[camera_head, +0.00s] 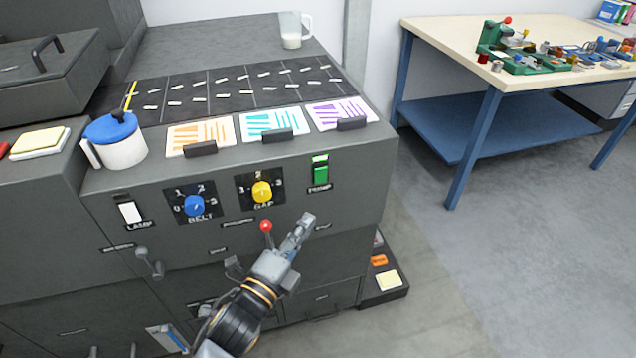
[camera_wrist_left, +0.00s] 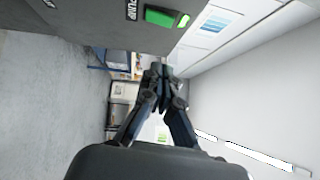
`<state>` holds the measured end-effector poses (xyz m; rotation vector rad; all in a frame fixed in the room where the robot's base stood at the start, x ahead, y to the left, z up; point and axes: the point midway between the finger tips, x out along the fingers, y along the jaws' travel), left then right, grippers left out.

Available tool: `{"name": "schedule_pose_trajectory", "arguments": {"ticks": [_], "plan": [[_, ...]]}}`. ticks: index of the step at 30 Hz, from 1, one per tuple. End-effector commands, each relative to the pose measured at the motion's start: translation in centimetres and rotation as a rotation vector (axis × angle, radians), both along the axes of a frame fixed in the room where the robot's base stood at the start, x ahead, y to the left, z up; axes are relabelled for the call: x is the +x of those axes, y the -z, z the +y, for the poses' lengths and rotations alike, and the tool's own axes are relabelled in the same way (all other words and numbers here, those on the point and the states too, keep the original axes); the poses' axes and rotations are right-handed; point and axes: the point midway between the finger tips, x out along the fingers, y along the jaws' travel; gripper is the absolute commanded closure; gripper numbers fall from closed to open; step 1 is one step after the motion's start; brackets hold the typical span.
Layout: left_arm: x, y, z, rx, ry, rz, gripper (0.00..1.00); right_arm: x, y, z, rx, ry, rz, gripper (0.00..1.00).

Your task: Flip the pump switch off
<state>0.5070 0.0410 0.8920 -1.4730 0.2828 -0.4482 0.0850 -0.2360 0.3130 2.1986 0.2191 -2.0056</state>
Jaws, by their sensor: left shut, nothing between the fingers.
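The pump switch (camera_head: 320,171) is a green rocker on a black plate labelled PUMP, at the right of the machine's front panel. The green rocker also shows at the top of the left wrist view (camera_wrist_left: 166,18), with a brighter green patch at one end. My left gripper (camera_head: 305,222) is shut and empty, below and slightly left of the switch in the head view. In the left wrist view its fingertips (camera_wrist_left: 161,72) are together, apart from the switch in the picture. My right gripper is not in view.
A yellow GAP knob (camera_head: 262,192), a blue BELT knob (camera_head: 194,206) and a white LAMP switch (camera_head: 130,212) share the panel. A red-tipped lever (camera_head: 266,227) stands just left of my gripper. A blue-lidded jug (camera_head: 116,141) sits on the ledge.

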Motion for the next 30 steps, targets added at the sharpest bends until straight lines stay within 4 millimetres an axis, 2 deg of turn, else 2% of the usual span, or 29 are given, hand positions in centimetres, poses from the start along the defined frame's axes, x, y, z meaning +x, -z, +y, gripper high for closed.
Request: {"name": "schedule_pose_trajectory", "arguments": {"ticks": [11,15,21,30], "plan": [[7.2,-0.9,-3.7,-0.002,0.0,-0.001,1.0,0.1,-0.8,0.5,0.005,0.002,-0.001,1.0],[9.2,-1.1,-2.9,0.002,-0.001,0.0,1.0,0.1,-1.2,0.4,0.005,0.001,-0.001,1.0],[10.6,-1.2,-2.5,0.001,0.001,0.0,1.0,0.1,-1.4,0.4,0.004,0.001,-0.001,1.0],[10.7,-1.2,-2.4,0.0,0.0,0.0,1.0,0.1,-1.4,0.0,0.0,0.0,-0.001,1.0]]}}
